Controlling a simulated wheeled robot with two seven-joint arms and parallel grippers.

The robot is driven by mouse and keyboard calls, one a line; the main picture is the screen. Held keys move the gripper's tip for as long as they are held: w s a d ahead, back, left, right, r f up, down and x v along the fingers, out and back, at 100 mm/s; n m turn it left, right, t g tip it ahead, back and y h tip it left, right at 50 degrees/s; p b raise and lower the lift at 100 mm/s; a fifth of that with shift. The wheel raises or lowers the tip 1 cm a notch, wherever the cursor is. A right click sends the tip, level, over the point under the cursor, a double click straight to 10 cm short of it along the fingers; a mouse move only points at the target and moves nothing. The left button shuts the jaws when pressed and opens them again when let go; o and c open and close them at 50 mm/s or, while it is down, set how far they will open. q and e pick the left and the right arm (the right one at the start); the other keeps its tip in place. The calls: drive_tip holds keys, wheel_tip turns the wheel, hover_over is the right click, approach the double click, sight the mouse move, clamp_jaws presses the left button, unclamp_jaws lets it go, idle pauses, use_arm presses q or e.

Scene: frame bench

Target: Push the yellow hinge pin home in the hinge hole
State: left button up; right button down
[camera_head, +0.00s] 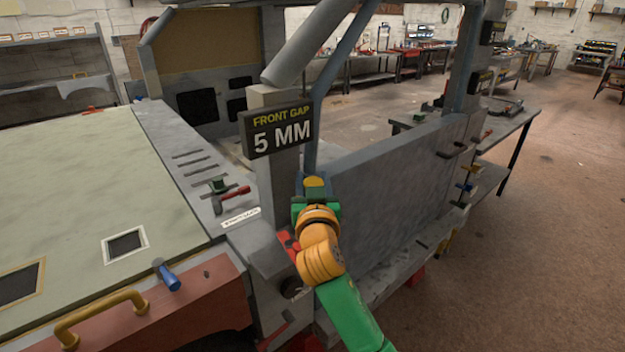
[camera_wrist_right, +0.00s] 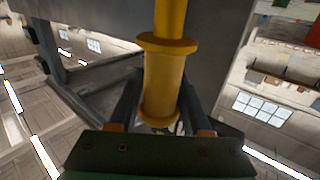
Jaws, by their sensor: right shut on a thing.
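The yellow hinge pin (camera_wrist_right: 164,85) fills the middle of the right wrist view, with a wide collar and a narrower shank that runs out of the top of the picture. My right gripper (camera_wrist_right: 158,104) is shut on its thicker part, one dark finger on each side. In the head view a yellow bit of the pin (camera_head: 314,182) shows at the tip of my right gripper (camera_head: 315,193), beside the front post at the foot of the blue door frame. The hinge hole is hidden, and I cannot tell how deep the pin sits. My left gripper is not in view.
A grey door panel (camera_head: 395,190) stands right of my right arm. A "FRONT GAP 5 MM" sign (camera_head: 277,130) hangs on the post. The pale hood (camera_head: 90,190), with a red-handled tool (camera_head: 232,193) beside it, lies left. Open floor (camera_head: 540,220) lies to the right.

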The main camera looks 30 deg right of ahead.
drive_tip(key=shift+f+b, duration=1.95)
drive_tip(key=shift+f, duration=0.4)
drive_tip(key=shift+r+p, duration=2.4)
drive_tip(key=shift+r, duration=0.1)
drive_tip(key=shift+f, duration=0.15)
drive_tip(key=shift+f, duration=0.35)
drive_tip(key=shift+f+b, duration=1.95)
drive_tip(key=shift+f, duration=0.05)
drive_tip(key=shift+c, duration=1.4)
unclamp_jaws()
